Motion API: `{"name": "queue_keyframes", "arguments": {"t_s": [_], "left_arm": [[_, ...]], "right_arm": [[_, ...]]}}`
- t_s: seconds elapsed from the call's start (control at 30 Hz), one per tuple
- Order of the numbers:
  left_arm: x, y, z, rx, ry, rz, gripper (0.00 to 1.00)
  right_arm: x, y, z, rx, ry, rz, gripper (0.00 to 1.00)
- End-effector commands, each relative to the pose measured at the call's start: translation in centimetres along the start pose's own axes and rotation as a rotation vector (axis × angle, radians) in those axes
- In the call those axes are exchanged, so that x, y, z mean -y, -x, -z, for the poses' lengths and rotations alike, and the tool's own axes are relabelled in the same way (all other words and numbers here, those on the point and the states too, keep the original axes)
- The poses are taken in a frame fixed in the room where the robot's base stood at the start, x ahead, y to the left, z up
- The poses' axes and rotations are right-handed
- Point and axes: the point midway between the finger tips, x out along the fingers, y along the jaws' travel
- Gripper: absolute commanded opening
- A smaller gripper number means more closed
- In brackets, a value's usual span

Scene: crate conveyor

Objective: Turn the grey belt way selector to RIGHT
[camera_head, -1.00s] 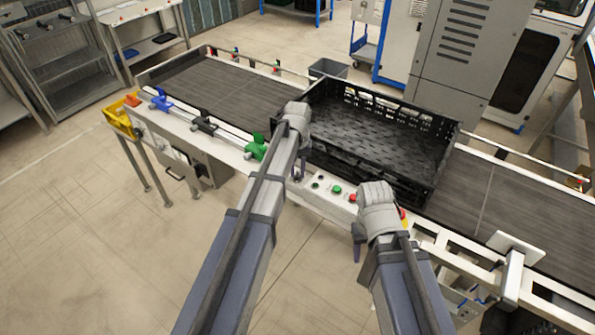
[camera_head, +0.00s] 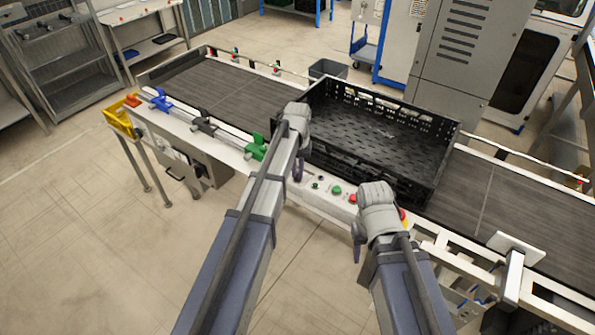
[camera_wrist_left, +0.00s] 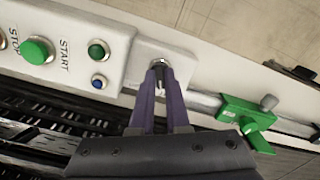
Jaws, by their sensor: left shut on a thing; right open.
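The way selector (camera_wrist_left: 158,63) is a small grey knob on a pale plate, in the left wrist view at the upper middle. My left gripper (camera_wrist_left: 161,75) is shut on it, with both purple fingers around the knob. The fingers cover much of the knob, and I cannot read which way it points. In the head view my left gripper (camera_head: 298,172) is at the front rail of the conveyor, and the arm hides the selector there. My right gripper (camera_head: 357,246) is open and empty, in front of the rail.
A black crate (camera_head: 440,160) sits on the belt behind my grippers. A panel with a green START button (camera_wrist_left: 38,50) lies beside the selector. A green clamp (camera_wrist_left: 243,114) is on the rail at its other side. Blue (camera_head: 158,99) and black clamps stand further left.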

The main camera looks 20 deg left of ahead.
Motion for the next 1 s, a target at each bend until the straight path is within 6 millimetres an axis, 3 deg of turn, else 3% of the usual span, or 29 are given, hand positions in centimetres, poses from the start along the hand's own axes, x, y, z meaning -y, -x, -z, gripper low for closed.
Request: {"name": "queue_keyframes", "arguments": {"t_s": [0.6,1.0], "left_arm": [[0.00,0.00,0.00,0.000,-0.555,0.000,0.00],[0.00,0.00,0.00,0.000,-0.831,0.000,0.00]], "right_arm": [[0.00,0.00,0.00,0.000,0.000,0.000,0.50],[0.00,0.00,0.00,0.000,0.000,0.000,0.50]]}}
